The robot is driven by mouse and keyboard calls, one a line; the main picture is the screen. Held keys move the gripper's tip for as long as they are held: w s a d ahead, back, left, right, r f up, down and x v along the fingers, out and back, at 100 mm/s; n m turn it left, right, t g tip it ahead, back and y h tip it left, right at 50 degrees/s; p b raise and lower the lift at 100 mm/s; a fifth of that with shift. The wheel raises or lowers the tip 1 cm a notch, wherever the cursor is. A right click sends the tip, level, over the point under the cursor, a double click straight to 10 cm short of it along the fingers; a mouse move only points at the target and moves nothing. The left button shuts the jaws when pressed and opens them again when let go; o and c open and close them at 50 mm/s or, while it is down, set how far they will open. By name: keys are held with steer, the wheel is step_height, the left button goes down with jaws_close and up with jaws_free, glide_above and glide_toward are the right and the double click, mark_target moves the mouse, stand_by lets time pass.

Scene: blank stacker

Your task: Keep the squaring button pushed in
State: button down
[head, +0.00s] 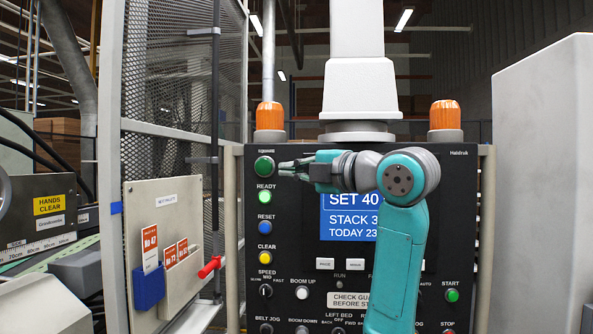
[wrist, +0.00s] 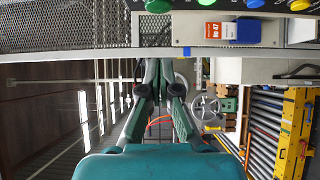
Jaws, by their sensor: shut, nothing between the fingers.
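The squaring button (head: 264,166) is the round green button at the top left of the black control panel, under a small label. It shows unobstructed in the head view. My gripper (head: 284,169) is shut and empty, pointing left, with its tips just right of this button. Whether it touches the panel or sits in front of it, I cannot tell. How far in the button sits is also unclear.
Below the button are the lit green READY button (head: 264,198), blue RESET (head: 265,228) and yellow CLEAR (head: 265,257). A display (head: 345,226) sits behind my arm. A mesh guard (head: 180,90) and a card board (head: 190,235) with a blue holder (head: 150,287) stand at left.

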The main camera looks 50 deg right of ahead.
glide_toward(257, 167)
steer(key=w+a, duration=0.3)
steer(key=shift+w+d, duration=0.65)
steer(key=shift+d, duration=0.3)
steer(key=shift+w+d+r, duration=0.1)
steer(key=shift+w+d, duration=0.35)
steer(key=shift+w, duration=0.15)
